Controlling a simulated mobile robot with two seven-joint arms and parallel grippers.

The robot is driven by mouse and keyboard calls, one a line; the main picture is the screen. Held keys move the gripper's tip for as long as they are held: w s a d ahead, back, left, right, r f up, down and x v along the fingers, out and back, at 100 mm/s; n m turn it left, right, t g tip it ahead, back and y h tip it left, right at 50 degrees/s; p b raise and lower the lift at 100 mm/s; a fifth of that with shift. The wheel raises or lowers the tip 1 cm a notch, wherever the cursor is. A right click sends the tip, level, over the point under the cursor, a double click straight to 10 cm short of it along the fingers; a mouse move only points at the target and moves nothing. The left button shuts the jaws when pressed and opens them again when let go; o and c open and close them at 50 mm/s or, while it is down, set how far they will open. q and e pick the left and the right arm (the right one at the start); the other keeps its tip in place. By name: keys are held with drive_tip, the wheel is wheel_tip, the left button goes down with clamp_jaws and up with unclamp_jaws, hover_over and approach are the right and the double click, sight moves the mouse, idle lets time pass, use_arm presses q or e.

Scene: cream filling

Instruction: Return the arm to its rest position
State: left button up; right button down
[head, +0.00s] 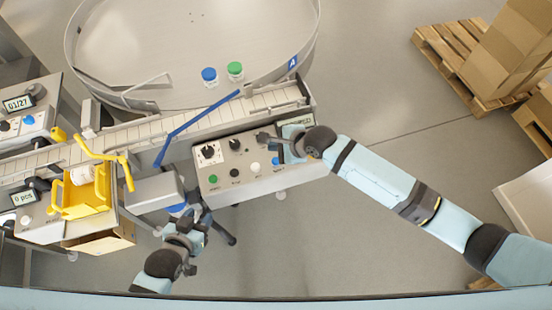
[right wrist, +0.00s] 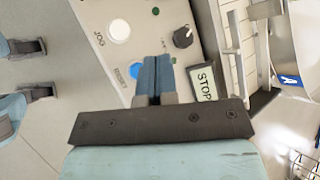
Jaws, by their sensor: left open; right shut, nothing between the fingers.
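My right arm reaches in from the right in the head view. Its gripper (head: 268,138) is over the right part of the grey control box (head: 245,182). In the right wrist view its two fingers (right wrist: 152,78) are together with nothing between them, above the panel (right wrist: 150,45). Whether the fingertips touch the panel I cannot tell. My left gripper (head: 212,222) is open and empty, low in the head view, left of and below the control box.
The panel has a white JOG button (right wrist: 119,30), a blue button (right wrist: 135,70), a black knob (right wrist: 183,37) and a STOP display (right wrist: 204,83). Behind it run a conveyor (head: 200,118) and a round table (head: 190,45) with blue-capped (head: 209,75) and green-capped (head: 235,70) jars.

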idle(0.7)
drive_tip(key=shift+s+a+f+n, duration=0.1)
drive_tip(key=shift+s+n, duration=0.2)
drive_tip(key=shift+s, duration=0.05)
use_arm(q)
drive_tip(key=shift+a+f+n, duration=0.2)
drive_tip(key=shift+f+n, duration=0.1)
drive_tip(key=shift+f, duration=0.25)
use_arm(e)
drive_tip(key=s+d+f+n+t+h, duration=0.2)
drive_tip(key=s+d+f+n+t, duration=0.1)
drive_tip(key=s+d+n, duration=0.5)
drive_tip(key=s+d+f+n+t+h, duration=0.2)
drive_tip(key=s+d+n+t+h, duration=0.1)
drive_tip(key=s+d+n, duration=0.5)
drive_tip(key=s+d, duration=0.2)
drive_tip(key=d, duration=0.2)
drive_tip(key=shift+s+d+f+n, duration=0.15)
drive_tip(key=shift+d+f+n, duration=0.15)
drive_tip(key=shift+f+n, duration=0.1)
use_arm(q)
drive_tip(key=shift+d+r, duration=0.1)
drive_tip(key=shift+r, duration=0.1)
drive_tip(key=shift+f, duration=0.2)
drive_tip(key=shift+r, duration=0.15)
